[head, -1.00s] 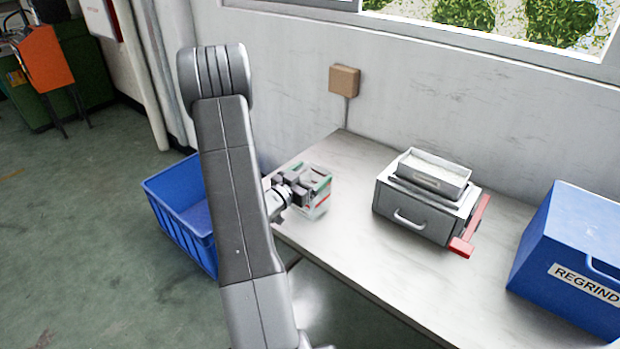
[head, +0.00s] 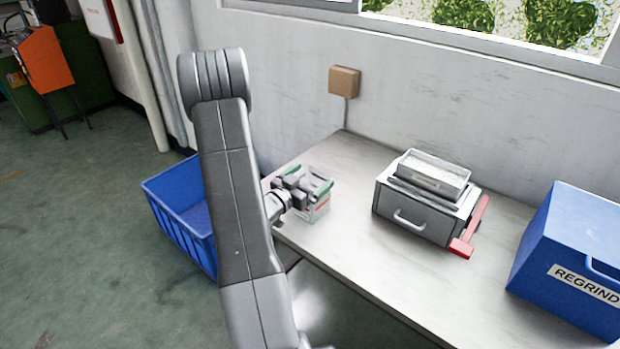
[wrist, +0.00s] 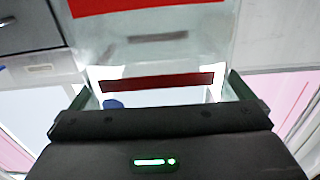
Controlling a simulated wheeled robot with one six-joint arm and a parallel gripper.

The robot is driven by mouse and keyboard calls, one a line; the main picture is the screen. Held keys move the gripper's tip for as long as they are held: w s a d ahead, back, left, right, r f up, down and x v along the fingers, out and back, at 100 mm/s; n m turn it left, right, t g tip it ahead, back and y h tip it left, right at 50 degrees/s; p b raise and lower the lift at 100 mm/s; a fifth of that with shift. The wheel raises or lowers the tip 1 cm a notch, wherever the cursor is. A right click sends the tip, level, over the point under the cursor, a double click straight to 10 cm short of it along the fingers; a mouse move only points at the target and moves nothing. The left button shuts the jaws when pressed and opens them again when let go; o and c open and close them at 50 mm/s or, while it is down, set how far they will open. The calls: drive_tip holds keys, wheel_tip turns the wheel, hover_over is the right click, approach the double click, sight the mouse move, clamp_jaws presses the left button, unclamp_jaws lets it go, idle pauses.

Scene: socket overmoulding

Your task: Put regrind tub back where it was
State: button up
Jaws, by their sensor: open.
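The regrind tub, a small see-through box with a red stripe (head: 319,207), stands upright on the left end of the table, as far as I can tell. It fills the middle of the wrist view (wrist: 182,48), with its red bands showing. My gripper (head: 307,180) is at the tub's top. Its green-edged fingers are apart, one to each side of the tub; in the wrist view (wrist: 160,95) they show at left and right. I cannot tell whether either finger touches the tub.
A grey drawer unit (head: 405,222) with a white-filled tray (head: 435,178) on top and a red-handled part (head: 472,228) beside it stands mid-table. A blue REGRIND box (head: 565,255) is at right. A blue crate (head: 180,210) is beyond the left edge. Table (head: 390,285) front is clear.

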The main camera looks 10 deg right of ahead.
drive_tip(key=b+v, duration=0.1)
drive_tip(key=v, duration=1)
drive_tip(key=shift+s+a, duration=0.3)
idle(1.0)
